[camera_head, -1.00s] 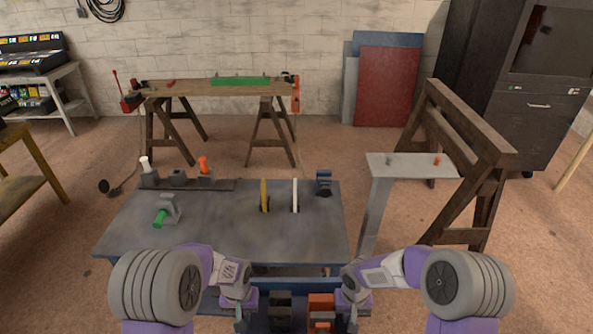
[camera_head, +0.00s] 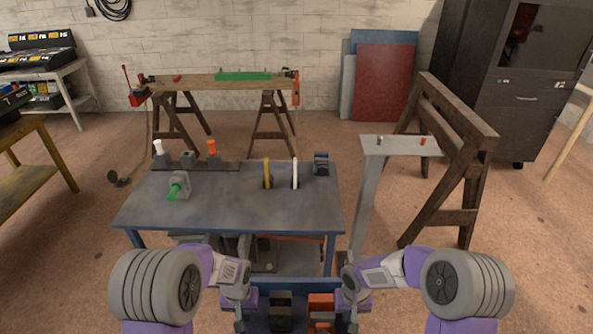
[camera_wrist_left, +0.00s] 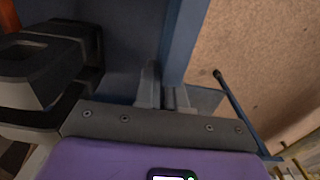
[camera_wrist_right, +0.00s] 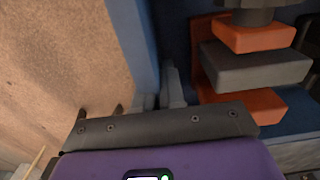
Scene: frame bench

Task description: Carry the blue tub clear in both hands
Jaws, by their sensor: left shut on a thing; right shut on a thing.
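The blue tub (camera_head: 296,285) is at the bottom of the head view, close in front of me, between my two arms. It holds a dark block-shaped item (camera_head: 280,309) and an orange and dark item (camera_head: 320,308). My left gripper (camera_head: 240,309) is shut on the tub's left wall, and the wall also shows in the left wrist view (camera_wrist_left: 183,40). My right gripper (camera_head: 350,307) is shut on its right wall, which shows in the right wrist view (camera_wrist_right: 136,45). The tub's underside is hidden.
A grey-topped bench (camera_head: 225,205) stands just beyond the tub, with a lower shelf partly visible. On its top are a green-handled clamp (camera_head: 178,188) and upright yellow and white discs. A grey stand (camera_head: 366,200) and wooden trestle (camera_head: 455,160) are right. Floor lies between.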

